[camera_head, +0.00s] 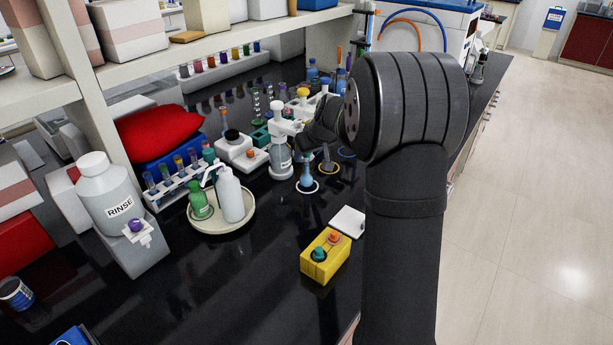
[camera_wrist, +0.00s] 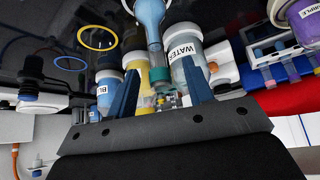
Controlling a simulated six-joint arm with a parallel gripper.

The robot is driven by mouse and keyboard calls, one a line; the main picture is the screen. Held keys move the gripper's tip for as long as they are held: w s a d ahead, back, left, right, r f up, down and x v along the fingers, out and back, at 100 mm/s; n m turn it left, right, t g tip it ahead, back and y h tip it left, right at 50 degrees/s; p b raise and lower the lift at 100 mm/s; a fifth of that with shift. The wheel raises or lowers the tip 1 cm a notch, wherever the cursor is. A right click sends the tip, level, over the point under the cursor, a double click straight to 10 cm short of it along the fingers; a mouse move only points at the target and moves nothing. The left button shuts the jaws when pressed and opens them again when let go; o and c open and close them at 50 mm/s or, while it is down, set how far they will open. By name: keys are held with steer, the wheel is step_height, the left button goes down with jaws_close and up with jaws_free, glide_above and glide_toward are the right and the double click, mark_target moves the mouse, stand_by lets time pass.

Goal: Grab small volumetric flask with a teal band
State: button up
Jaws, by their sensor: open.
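A small volumetric flask with blue liquid (camera_head: 306,180) stands upright on a pale ring on the black bench in the head view. In the wrist view the flask (camera_wrist: 150,14) comes down from the top edge, and its clear neck runs between my two blue fingers. A teal band (camera_wrist: 160,87) shows near the far end of the neck. My gripper (camera_wrist: 160,68) is open, with one finger on each side of the neck and visible gaps. In the head view my dark wrist partly hides the gripper and the bench behind it.
A WATER bottle (camera_wrist: 186,62) and a bottle of yellow (camera_wrist: 136,64) lie close beyond the fingers. A yellow block (camera_head: 325,257) and a round tray with bottles (camera_head: 222,227) stand nearer. Front bench is largely clear.

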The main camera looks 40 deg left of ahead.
jaws_close()
